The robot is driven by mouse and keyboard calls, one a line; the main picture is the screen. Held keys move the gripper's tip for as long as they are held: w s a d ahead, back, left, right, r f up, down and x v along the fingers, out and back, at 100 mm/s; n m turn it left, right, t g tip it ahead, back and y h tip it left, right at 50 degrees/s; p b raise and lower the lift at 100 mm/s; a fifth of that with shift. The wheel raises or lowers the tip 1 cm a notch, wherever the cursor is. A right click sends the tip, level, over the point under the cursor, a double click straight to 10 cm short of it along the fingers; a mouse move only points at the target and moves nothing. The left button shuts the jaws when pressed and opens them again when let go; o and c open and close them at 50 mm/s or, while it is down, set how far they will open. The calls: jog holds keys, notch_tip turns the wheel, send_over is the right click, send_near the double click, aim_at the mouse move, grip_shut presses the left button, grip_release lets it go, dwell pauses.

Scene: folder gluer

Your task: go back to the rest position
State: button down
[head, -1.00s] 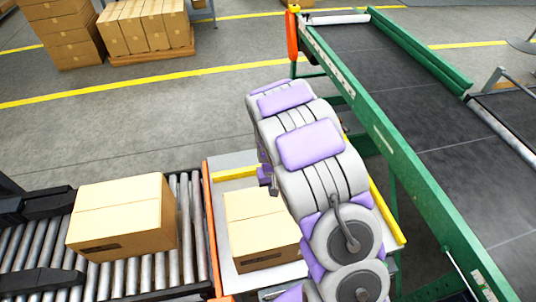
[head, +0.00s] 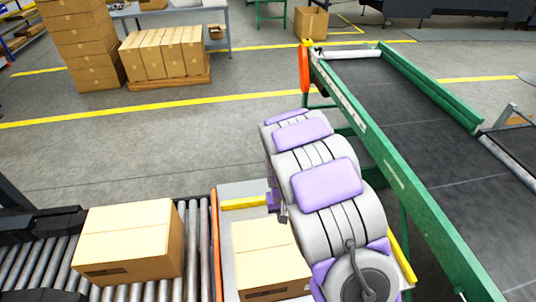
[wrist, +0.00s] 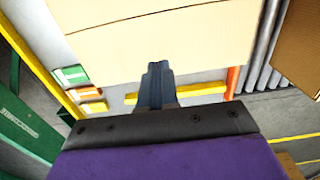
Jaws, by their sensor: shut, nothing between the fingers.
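My gripper (wrist: 159,68) is shut and empty, its dark fingers together in the wrist view. A cardboard box fills the top of the wrist view (wrist: 170,35), beyond the fingers; whether they touch it I cannot tell. In the head view my arm reaches over the right side of the light platform (head: 228,192), and the gripper tip (head: 280,212) shows only in part beside the arm. A closed box (head: 268,262) lies on that platform, partly covered by my arm.
Another box (head: 130,240) sits on the roller conveyor (head: 190,235) at the left. The green-framed belt conveyor (head: 400,130) runs along the right, close to my arm. Yellow rails (head: 245,203) edge the platform. Stacked boxes (head: 165,54) stand far back; open floor (head: 180,150) lies between.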

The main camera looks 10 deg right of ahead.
jog(key=s+r+b, duration=0.1)
jog(key=s+r, duration=1.3)
jog(key=r, duration=0.1)
jog(key=s+r+g, duration=0.1)
jog(key=s+r, duration=0.2)
jog(key=s, duration=0.6)
jog(key=s+r+b, duration=0.1)
jog(key=s+r, duration=0.2)
jog(key=s, duration=0.7)
jog(key=shift+r+g, duration=0.2)
jog(key=shift+g, duration=0.2)
